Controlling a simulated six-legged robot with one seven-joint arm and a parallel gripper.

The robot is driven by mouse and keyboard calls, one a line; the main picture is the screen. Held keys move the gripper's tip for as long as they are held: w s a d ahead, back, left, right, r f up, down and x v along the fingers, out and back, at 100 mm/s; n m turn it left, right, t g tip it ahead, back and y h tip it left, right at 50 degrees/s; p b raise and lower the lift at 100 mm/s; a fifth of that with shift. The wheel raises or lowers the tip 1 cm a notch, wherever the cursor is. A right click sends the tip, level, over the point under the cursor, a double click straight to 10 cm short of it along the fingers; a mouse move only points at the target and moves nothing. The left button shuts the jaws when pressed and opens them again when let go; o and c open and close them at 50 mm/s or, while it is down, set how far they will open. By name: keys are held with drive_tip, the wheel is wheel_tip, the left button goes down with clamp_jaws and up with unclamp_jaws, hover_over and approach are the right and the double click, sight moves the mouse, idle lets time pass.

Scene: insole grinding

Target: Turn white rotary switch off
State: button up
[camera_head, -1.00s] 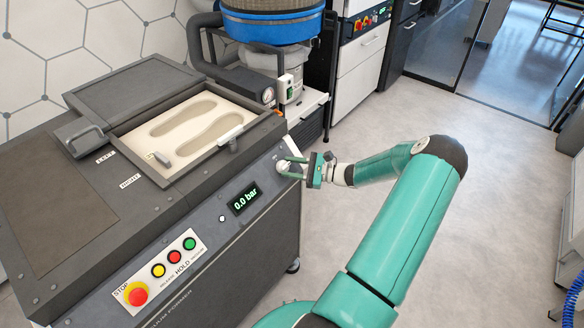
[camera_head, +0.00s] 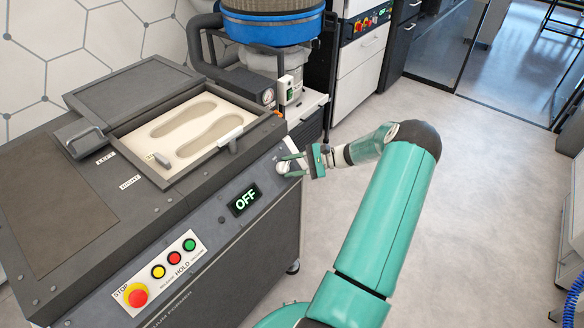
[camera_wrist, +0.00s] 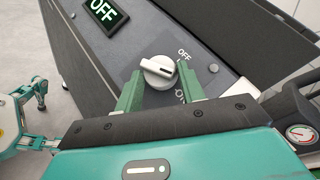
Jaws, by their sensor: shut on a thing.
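The white rotary switch (camera_wrist: 157,71) sits on the sloped front panel of the dark grey machine, between printed OFF and ON labels. In the head view the switch (camera_head: 284,167) is at the panel's right end. My gripper (camera_wrist: 158,82) has its green fingers on either side of the knob, shut on it; in the head view my gripper (camera_head: 292,166) reaches it from the right. The display (camera_head: 244,199) reads OFF in green.
A STOP button (camera_head: 136,295) and several coloured buttons sit at the panel's lower left. A tray (camera_head: 226,148) with two insole shapes lies open on top. A pressure gauge (camera_head: 267,96) stands behind.

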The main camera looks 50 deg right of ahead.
drive_tip(key=n+g, duration=0.3)
drive_tip(key=n, duration=0.1)
drive_tip(key=shift+w+d+r, duration=0.1)
drive_tip(key=shift+w+r, duration=0.2)
drive_tip(key=n+g, duration=0.1)
drive_tip(key=n+g+h, duration=0.1)
drive_tip(key=n+g, duration=0.1)
drive_tip(key=shift+w+r, duration=0.2)
drive_tip(key=shift+r, duration=0.1)
drive_tip(key=n+g+h, duration=0.2)
drive_tip(key=n, duration=0.1)
drive_tip(key=n+h, duration=0.1)
drive_tip(key=shift+w+a+r+n+g, duration=0.25)
drive_tip(key=shift+a+n+g, duration=0.05)
drive_tip(key=shift+g, duration=0.1)
drive_tip(key=o, duration=1)
drive_tip(key=shift+c, duration=0.2)
